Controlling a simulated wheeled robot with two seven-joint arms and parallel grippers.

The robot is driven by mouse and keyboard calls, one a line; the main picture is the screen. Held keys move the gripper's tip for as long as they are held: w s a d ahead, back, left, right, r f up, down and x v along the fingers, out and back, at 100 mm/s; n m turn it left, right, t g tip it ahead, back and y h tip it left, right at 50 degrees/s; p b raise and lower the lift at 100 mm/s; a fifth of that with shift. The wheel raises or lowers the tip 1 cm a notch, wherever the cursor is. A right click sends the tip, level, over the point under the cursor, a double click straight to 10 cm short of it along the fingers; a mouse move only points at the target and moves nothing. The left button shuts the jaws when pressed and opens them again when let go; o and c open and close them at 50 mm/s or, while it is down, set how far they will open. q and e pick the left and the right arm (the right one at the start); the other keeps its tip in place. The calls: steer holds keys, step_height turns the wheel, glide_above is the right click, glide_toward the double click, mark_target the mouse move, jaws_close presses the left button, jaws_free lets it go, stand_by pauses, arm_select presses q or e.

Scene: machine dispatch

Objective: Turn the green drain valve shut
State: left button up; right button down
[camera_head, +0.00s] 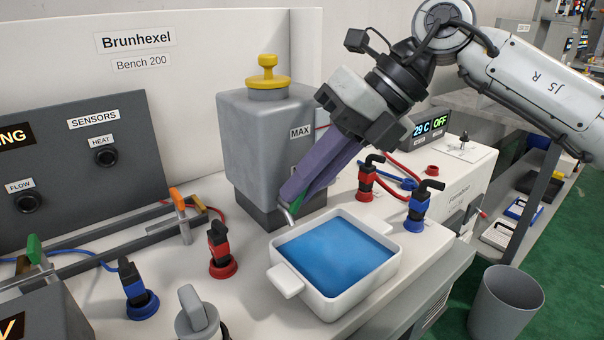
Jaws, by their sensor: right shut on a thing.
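My right gripper (295,200) reaches down from the upper right with its purple fingers in front of the grey tank (245,130). It is shut on the green drain valve (312,193), of which only a green sliver shows beside the fingers. A small metal spout (287,216) shows just below the fingertips, over the rim of the white tray (340,300). The tray holds blue liquid (338,255). Whether liquid is running from the spout cannot be told. The valve's angle is hidden by the fingers. My left gripper is not in view.
Red and blue hose fittings stand on the bench, including a red one (221,255) left of the tray and a blue one (418,210) right of it. An orange-handled valve (178,205) and a green handle (35,250) sit on pipes at left. A grey bin (505,305) stands lower right.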

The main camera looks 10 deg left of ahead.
steer(key=shift+w, duration=0.1)
stand_by(0.3)
steer(key=c, duration=1.8)
jaws_free()
steer(key=shift+c, duration=0.2)
steer(key=shift+d, duration=0.1)
steer(key=p+v, duration=0.1)
steer(key=v, duration=0.9)
steer(key=shift+w+d, duration=0.2)
steer(key=shift+d, duration=0.1)
steer(key=shift+a+f+y, duration=0.1)
steer(key=shift+y, duration=0.2)
